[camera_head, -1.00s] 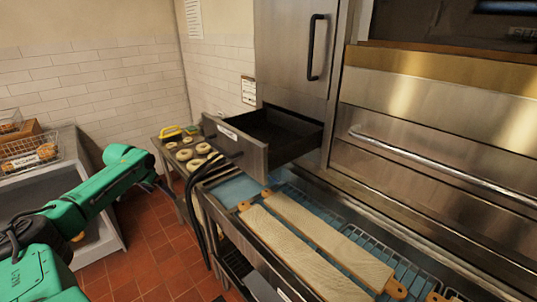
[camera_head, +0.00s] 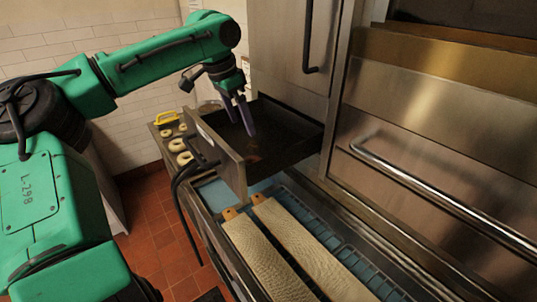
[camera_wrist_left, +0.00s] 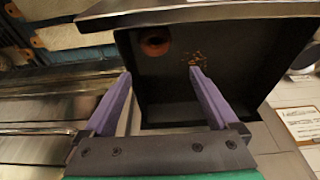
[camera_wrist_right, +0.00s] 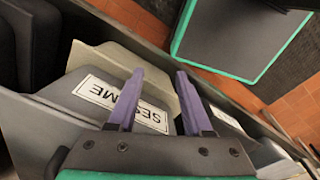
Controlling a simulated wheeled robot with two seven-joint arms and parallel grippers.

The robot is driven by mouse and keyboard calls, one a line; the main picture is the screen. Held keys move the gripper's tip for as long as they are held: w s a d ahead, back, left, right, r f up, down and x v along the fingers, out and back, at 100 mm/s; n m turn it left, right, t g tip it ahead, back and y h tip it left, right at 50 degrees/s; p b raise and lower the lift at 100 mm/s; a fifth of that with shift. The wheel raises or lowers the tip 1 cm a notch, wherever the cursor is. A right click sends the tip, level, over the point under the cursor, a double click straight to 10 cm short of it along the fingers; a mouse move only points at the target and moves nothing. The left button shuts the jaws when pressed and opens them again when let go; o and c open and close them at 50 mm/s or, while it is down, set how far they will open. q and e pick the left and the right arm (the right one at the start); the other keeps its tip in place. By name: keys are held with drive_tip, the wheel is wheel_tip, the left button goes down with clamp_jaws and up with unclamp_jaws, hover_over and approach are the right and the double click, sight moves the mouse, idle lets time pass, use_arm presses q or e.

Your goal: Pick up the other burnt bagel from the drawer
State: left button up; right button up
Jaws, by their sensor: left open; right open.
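The burnt bagel (camera_wrist_left: 154,42) is a dark brown ring on the floor of the open drawer, close to one corner in the left wrist view. In the head view a faint reddish-brown patch (camera_head: 253,157) in the drawer may be it. The dark-lined steel drawer (camera_head: 232,165) is pulled out of the cabinet. My left gripper (camera_head: 241,128) is open and empty, with its purple fingers pointing down at the drawer. In the left wrist view its fingers (camera_wrist_left: 160,73) are spread, apart from the bagel. My right gripper (camera_wrist_right: 160,72) is open and shows only in the right wrist view.
Brown crumbs (camera_wrist_left: 194,58) lie on the drawer floor. Pale bagels (camera_head: 177,145) sit on a side table left of the drawer. Long boards (camera_head: 265,262) lie below on a blue surface. A labelled bin (camera_wrist_right: 90,92) is near my right gripper.

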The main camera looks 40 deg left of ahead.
use_arm(q)
drive_tip(key=p, duration=0.2)
approach(250, 159)
drive_tip(key=s+d+f, duration=0.1)
drive_tip(key=s+f, duration=0.1)
drive_tip(key=w+f+p, duration=0.1)
drive_tip(key=f, duration=0.1)
drive_tip(key=w+f+p, duration=0.1)
drive_tip(key=f, duration=0.1)
drive_tip(key=w+f+p, duration=0.1)
drive_tip(key=f, duration=0.1)
drive_tip(key=shift+w+d+f, duration=0.2)
drive_tip(key=shift+d+f, duration=0.05)
drive_tip(key=shift+d, duration=0.1)
drive_tip(key=shift+s, duration=0.25)
drive_tip(key=shift+c, duration=1.2)
drive_tip(key=shift+w, duration=0.1)
drive_tip(key=c, duration=0.7)
use_arm(e)
drive_tip(key=r, duration=0.2)
drive_tip(key=s+r, duration=0.1)
drive_tip(key=r, duration=0.2)
drive_tip(key=shift+s+r, duration=0.1)
